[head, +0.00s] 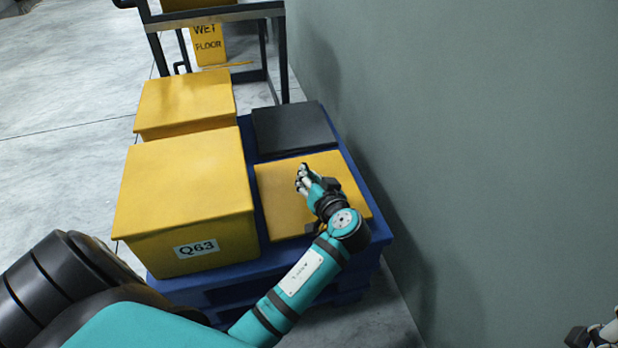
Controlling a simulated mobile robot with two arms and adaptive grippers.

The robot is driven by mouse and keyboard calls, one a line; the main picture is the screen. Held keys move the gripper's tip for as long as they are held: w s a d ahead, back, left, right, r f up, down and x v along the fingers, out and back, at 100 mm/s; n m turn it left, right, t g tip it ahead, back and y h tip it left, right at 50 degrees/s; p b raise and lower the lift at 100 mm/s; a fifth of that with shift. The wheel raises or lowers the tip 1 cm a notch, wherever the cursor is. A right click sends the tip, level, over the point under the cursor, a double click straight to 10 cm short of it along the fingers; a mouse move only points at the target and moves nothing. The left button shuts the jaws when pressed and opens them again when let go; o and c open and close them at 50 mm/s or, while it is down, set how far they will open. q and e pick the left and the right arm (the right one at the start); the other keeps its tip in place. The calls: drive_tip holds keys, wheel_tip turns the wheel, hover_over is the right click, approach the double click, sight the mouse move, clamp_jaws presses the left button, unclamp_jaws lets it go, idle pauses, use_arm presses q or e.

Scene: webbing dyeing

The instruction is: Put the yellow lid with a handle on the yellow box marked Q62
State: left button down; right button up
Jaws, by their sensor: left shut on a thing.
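A flat yellow lid (278,190) lies at the right front of the group of boxes, in the head view. My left gripper (303,179) is over the middle of this lid and shut on its handle, which my fingers mostly hide. I cannot tell whether the lid rests on a box below it or is held just above one. No Q62 mark is readable. The nearest yellow box (182,190), left of the lid, is marked Q63. Part of my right gripper (592,336) shows at the bottom right corner; its fingers are not clear.
A blue pallet (376,218) carries the boxes. Another yellow-topped box (186,100) and a dark flat lid (292,128) are behind. A grey-green wall (480,130) is close on the right. A dark cart frame (283,60) and a wet floor sign (207,42) stand at the back.

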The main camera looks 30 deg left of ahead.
use_arm(q)
drive_tip(key=c, duration=1.7)
unclamp_jaws()
drive_tip(key=shift+f, duration=0.15)
drive_tip(key=o, duration=0.4)
drive_tip(key=shift+o, duration=0.2)
